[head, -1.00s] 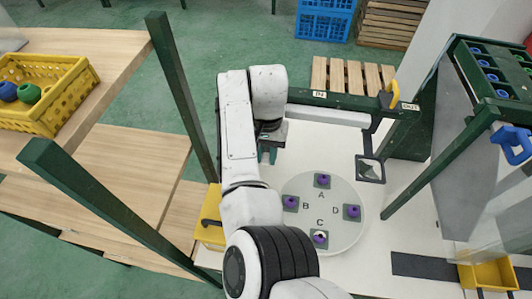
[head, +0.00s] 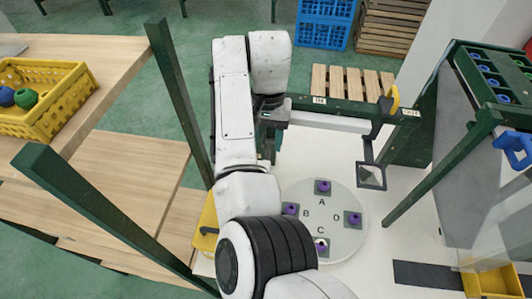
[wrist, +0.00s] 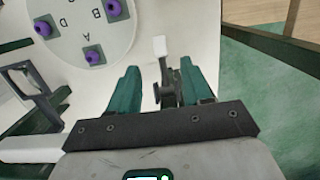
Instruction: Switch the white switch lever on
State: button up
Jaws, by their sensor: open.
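A small lever with a white tip (wrist: 160,45) and a dark stem shows in the wrist view, in front of my gripper and between the lines of its two fingers. My gripper (wrist: 159,64) is open, with one green finger on each side of the dark stem. I cannot tell whether either finger touches it. In the head view my gripper (head: 267,145) hangs at the left end of the green rail, above the white table. The lever is not clearly seen there, being behind my gripper and arm.
A round white plate (head: 345,235) lettered A to D carries purple knobs on grey squares. A green rail (head: 345,106) runs behind it, with a square dark frame (head: 371,176) hanging at right. A yellow box (head: 206,235) stands left. Green posts flank the table.

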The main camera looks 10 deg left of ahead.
jog(key=shift+w+r, duration=0.15)
jog(key=shift+r, duration=0.7)
jog(key=shift+w+r, duration=0.1)
jog(key=shift+r, duration=0.7)
